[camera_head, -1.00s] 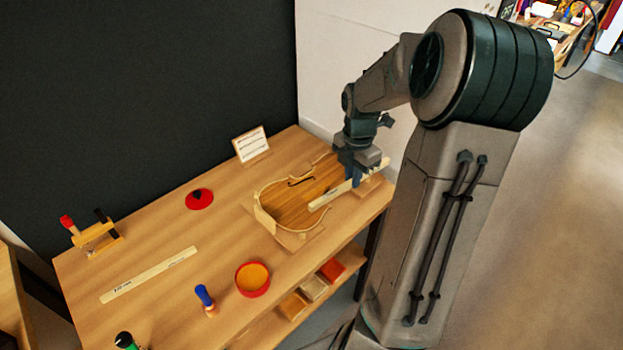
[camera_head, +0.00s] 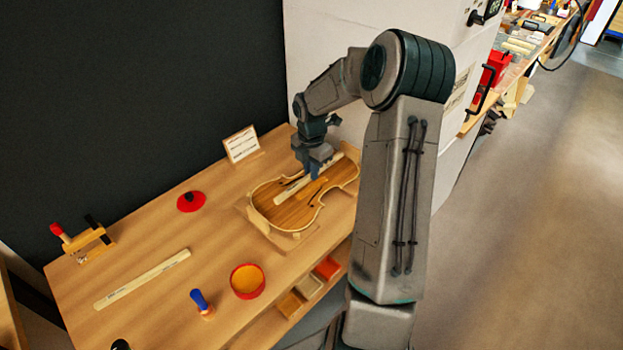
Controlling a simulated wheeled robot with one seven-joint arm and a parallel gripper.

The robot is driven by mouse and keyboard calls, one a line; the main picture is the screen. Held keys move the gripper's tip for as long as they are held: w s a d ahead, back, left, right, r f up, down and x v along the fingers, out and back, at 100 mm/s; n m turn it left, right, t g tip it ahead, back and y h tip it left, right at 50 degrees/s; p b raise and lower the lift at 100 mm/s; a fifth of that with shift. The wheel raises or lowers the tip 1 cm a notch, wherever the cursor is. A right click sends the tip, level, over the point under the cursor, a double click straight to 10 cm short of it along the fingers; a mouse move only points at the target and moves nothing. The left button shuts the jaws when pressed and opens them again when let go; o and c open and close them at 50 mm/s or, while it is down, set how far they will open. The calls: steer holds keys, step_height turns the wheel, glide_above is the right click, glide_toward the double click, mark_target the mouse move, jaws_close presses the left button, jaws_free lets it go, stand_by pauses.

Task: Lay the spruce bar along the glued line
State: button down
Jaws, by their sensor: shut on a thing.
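The violin body (camera_head: 297,213) lies open on the bench, its wooden plate framed by pale ribs. A pale spruce bar (camera_head: 290,190) lies lengthwise over the plate, angled up to the right. My gripper (camera_head: 315,172) is shut on the bar near its middle, over the upper part of the violin body. I cannot tell whether the bar touches the plate. The glued line cannot be made out; the bar and gripper may cover it.
A long pale strip (camera_head: 143,279) lies at the bench's front left. A red bowl (camera_head: 247,281), a blue-handled tool (camera_head: 200,302), a red disc (camera_head: 191,202) and a clamp-like wooden holder (camera_head: 87,243) stand around it. A white card (camera_head: 241,145) stands behind the violin. Bench (camera_head: 160,225) is clear between them.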

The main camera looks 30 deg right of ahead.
steer(key=shift+f, duration=1.9)
steer(key=shift+f, duration=0.2)
steer(key=c, duration=1.5)
jaws_free()
